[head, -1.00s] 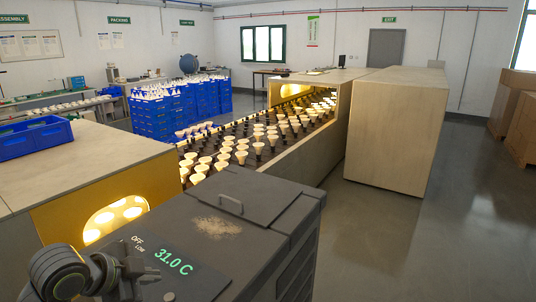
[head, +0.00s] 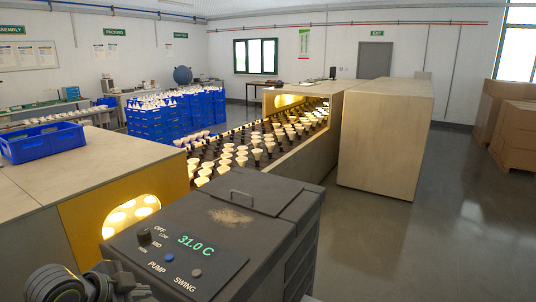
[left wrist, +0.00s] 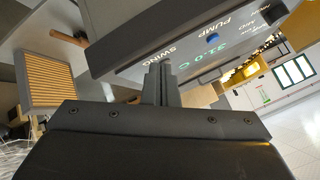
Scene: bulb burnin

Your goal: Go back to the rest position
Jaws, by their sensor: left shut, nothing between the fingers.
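My left gripper (head: 130,284) is low at the left of the head view, at the near edge of a dark grey machine (head: 262,234). In the left wrist view the gripper's fingers (left wrist: 160,82) are together with nothing between them. The machine's sloping control panel (head: 192,262) has a dark knob, a green "31.0 C" readout, and PUMP and SWING buttons. The panel shows beyond the fingers in the left wrist view too. A gap between fingers and panel cannot be judged. My right gripper is not in view.
A pale wooden housing (head: 90,165) with a lit opening stands at left, bearing a blue crate (head: 42,143). A conveyor with rows of bulbs (head: 240,153) runs into a far housing. Blue crates (head: 160,122) stand behind. The floor at right (head: 390,240) is clear.

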